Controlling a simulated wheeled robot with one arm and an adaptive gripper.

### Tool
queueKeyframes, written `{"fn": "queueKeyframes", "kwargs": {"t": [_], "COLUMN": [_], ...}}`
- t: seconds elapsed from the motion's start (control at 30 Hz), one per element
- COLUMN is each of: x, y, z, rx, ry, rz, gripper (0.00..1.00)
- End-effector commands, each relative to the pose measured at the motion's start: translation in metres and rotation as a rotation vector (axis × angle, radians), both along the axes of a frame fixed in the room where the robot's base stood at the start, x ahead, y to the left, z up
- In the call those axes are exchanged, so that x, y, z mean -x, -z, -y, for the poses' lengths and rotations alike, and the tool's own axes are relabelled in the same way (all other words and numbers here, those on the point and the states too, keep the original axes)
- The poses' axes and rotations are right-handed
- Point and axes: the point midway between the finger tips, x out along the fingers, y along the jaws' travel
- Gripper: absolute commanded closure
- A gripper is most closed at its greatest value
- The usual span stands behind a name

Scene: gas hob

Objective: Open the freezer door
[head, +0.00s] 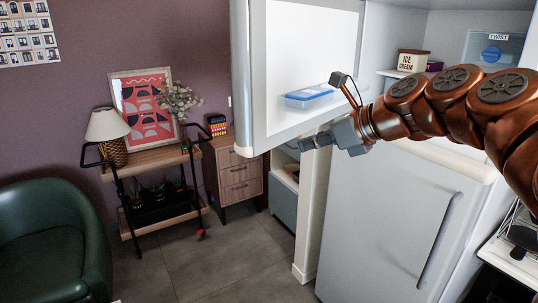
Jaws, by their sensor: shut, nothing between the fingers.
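The freezer door (302,45) is the white upper door of the fridge and stands wide open, swung out to the left, with its inner side facing me. Behind it on the right, the freezer compartment (445,40) is open to view. My gripper (308,143) is shut and empty, pointing left by the door's lower edge. I cannot tell whether it touches the door. The door's handle is hidden.
A blue-lidded container (310,95) shows at the door's inner side. An ice cream box (413,61) is in the freezer. The lower fridge door (380,230) is shut, its handle (440,240) at right.

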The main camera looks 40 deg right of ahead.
Motion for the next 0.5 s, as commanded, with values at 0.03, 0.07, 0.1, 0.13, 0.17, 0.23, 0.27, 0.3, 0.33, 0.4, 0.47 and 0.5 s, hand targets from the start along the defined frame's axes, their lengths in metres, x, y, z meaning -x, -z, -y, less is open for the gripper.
{"fn": "queueKeyframes", "kwargs": {"t": [0.03, 0.07, 0.1, 0.13, 0.17, 0.23, 0.27, 0.3, 0.33, 0.4, 0.47, 0.5], "x": [0.001, 0.001, 0.000, -0.001, -0.003, -0.010, -0.014, -0.019, -0.023, -0.034, -0.043, -0.049], "y": [0.000, -0.001, -0.001, 0.000, 0.001, 0.004, 0.006, 0.009, 0.012, 0.018, 0.023, 0.027], "z": [0.005, 0.006, 0.007, 0.007, 0.006, 0.004, 0.003, 0.002, 0.000, -0.003, -0.005, -0.006], "rx": [-0.018, -0.026, -0.033, -0.035, -0.037, -0.037, -0.037, -0.036, -0.037, -0.038, -0.036, -0.036], "ry": [0.019, 0.027, 0.031, 0.033, 0.033, 0.030, 0.030, 0.030, 0.028, 0.025, 0.027, 0.026], "rz": [0.005, 0.006, 0.008, 0.007, 0.007, 0.006, 0.006, 0.007, 0.006, 0.003, 0.005, 0.004], "gripper": [1.00, 1.00, 1.00, 1.00, 1.00, 1.00, 1.00, 1.00, 1.00, 1.00, 1.00, 1.00]}}
